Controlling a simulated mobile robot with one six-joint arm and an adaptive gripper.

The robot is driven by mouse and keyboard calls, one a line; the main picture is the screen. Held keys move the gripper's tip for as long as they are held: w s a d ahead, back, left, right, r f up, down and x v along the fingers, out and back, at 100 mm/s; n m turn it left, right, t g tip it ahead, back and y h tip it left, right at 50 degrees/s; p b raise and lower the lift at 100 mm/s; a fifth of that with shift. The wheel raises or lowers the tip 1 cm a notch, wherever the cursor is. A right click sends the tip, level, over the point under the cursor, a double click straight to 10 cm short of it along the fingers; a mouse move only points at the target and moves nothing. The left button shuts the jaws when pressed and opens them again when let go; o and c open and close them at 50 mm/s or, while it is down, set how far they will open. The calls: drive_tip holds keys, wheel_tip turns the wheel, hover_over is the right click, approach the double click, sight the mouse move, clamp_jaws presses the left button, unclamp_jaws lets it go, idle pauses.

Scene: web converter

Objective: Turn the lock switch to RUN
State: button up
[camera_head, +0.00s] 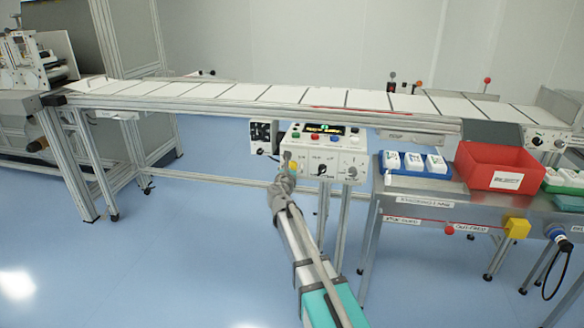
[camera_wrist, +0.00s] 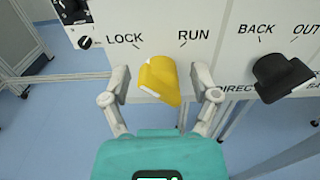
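The yellow lock switch (camera_wrist: 160,78) sits on the white panel below the printed words LOCK and RUN in the wrist view. A short white mark shows at its lower left end; which word it points to I cannot tell for sure. My gripper (camera_wrist: 160,80) is open, with one finger on each side of the switch and a small gap showing on both sides. In the head view my gripper (camera_head: 284,178) is at the left part of the control box (camera_head: 325,160) and largely hides the switch.
A black switch (camera_wrist: 280,76) under BACK and OUT is right of my gripper. Coloured buttons and a display (camera_head: 325,129) top the control box. The conveyor (camera_head: 230,103) runs behind it. A steel table (camera_head: 425,190) with a red bin (camera_head: 490,165) stands right.

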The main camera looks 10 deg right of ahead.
clamp_jaws()
drive_tip(key=shift+m, duration=0.3)
drive_tip(key=m, duration=0.4)
drive_tip(key=shift+w, duration=0.1)
drive_tip(key=m, duration=0.4)
drive_tip(key=shift+d+m, duration=0.1)
drive_tip(key=shift+m, duration=0.2)
drive_tip(key=m, duration=0.4)
drive_tip(key=shift+m, duration=0.3)
drive_tip(key=shift+d+f+m, duration=0.1)
drive_tip(key=shift+f+m, duration=0.05)
drive_tip(key=shift+m, duration=1.85)
